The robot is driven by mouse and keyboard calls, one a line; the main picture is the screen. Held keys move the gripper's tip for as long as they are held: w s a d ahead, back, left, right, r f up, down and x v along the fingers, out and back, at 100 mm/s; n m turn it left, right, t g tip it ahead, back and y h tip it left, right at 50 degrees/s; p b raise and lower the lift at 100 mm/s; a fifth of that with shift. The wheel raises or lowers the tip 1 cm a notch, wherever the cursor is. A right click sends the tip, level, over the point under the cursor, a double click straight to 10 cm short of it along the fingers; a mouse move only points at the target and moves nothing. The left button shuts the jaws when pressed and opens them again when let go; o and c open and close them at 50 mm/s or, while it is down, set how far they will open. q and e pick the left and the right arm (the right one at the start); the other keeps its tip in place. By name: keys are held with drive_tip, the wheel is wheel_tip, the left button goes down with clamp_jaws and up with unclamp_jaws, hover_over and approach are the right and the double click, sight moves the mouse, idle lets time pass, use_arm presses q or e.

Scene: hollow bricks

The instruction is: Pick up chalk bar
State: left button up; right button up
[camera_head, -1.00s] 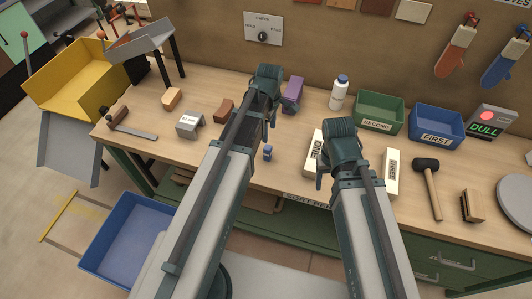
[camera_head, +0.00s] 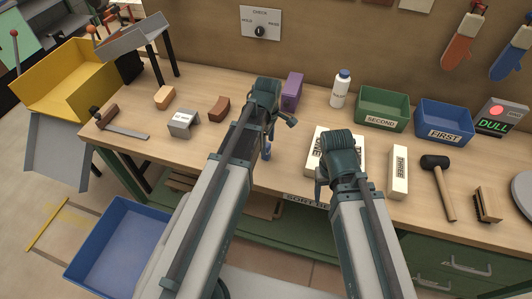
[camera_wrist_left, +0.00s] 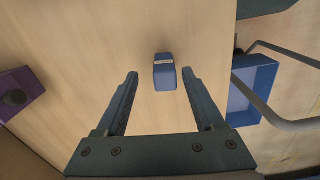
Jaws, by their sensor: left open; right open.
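A small blue bar (camera_head: 266,153) with a pale band, likely the chalk bar, lies on the workbench (camera_head: 200,160) below my left gripper (camera_head: 279,124). In the left wrist view, the blue bar (camera_wrist_left: 164,76) lies just beyond and between the fingertips of my left gripper (camera_wrist_left: 160,98), which is open and empty. Contact cannot be told, but nothing is gripped. My right gripper (camera_head: 322,188) is over the white box labelled ONE (camera_head: 350,150) and hides part of it; its fingers are mostly hidden.
A purple block (camera_head: 292,91) stands behind my left gripper and shows in the left wrist view (camera_wrist_left: 18,92). A white bottle (camera_head: 340,90), green bin (camera_head: 382,112) and blue bin (camera_head: 443,122) stand at the back. A white THREE box (camera_head: 399,170) and mallet (camera_head: 438,185) lie right.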

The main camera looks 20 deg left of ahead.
use_arm(q)
drive_tip(key=f+b, duration=0.4)
drive_tip(key=f, duration=0.1)
drive_tip(key=shift+s, duration=0.3)
drive_tip(key=shift+r, duration=0.1)
clamp_jaws()
